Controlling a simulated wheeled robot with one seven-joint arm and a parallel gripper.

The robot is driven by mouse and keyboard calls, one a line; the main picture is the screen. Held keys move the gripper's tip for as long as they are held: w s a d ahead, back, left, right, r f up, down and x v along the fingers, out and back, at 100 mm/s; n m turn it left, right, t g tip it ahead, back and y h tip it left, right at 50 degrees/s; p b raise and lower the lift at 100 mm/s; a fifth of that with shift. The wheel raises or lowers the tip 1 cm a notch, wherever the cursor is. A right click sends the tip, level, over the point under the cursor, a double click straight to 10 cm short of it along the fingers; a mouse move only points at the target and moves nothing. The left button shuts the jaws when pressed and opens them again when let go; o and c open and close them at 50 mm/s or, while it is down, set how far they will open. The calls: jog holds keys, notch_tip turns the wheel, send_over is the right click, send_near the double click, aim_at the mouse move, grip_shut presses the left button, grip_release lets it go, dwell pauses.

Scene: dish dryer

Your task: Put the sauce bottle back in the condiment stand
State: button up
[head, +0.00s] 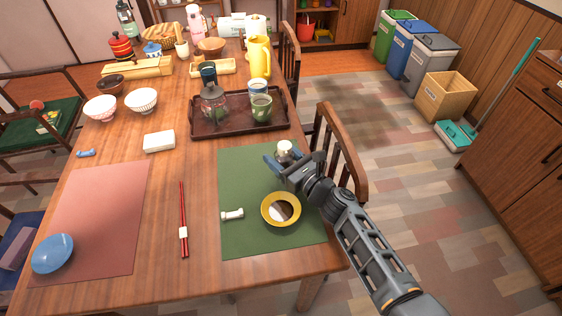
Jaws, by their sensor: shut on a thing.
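My gripper (279,160) is over the far right part of the green placemat, shut on a small item with a pale rounded top (285,148). This looks like the sauce bottle, but the gripper hides most of its body. I cannot tell whether it touches the mat. A long yellow-wood holder (137,68) stands at the far left of the table, and a shallow light-wood tray (212,67) lies to its right. I cannot tell for certain which is the condiment stand.
A yellow-rimmed bowl (270,221) and a white chopstick rest (232,214) lie on the green placemat (240,165). A dark tray (211,131) with a glass teapot (214,104) and cups stands beyond. A white box (159,142) is left. A chair (343,160) stands at the right edge.

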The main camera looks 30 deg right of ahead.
jog(key=shift+f, duration=0.75)
jog(key=shift+f+b, duration=0.2)
jog(key=shift+b, duration=0.1)
jog(key=o, duration=1.2)
jog(key=shift+r, duration=0.15)
